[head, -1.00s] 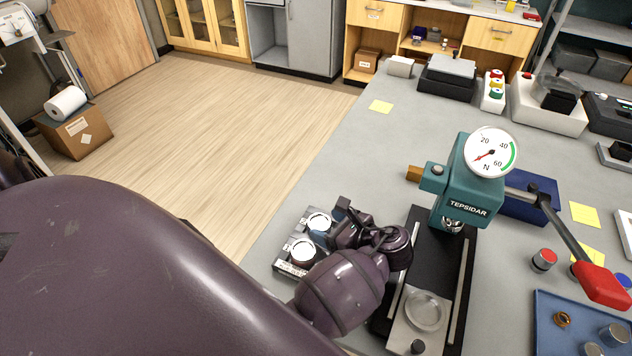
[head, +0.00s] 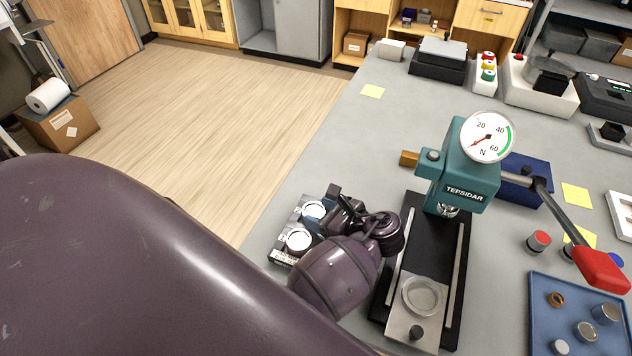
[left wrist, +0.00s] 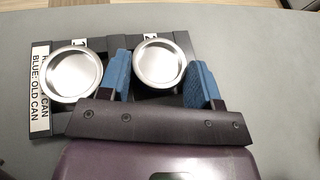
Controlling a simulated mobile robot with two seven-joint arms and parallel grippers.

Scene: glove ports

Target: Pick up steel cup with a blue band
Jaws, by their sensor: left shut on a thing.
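Two round steel cups sit in a dark labelled holder (left wrist: 40,120) on the bench. The holder's label reads in part "BLUE: OLD CAN". My left gripper (left wrist: 161,66) has its blue-padded fingers on both sides of the right cup (left wrist: 157,60) in the left wrist view and is shut on it. That cup is the farther one (head: 314,209) in the head view. The other cup (left wrist: 72,74) stands free beside the left finger. Their side bands are hidden, so I cannot see which has the blue one. My right gripper is not in view.
A teal press (head: 466,180) with a dial and a red-ended lever (head: 600,268) stands just right of my left gripper. A blue tray (head: 545,318) with small metal parts lies at the lower right. The bench beyond the holder is mostly clear.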

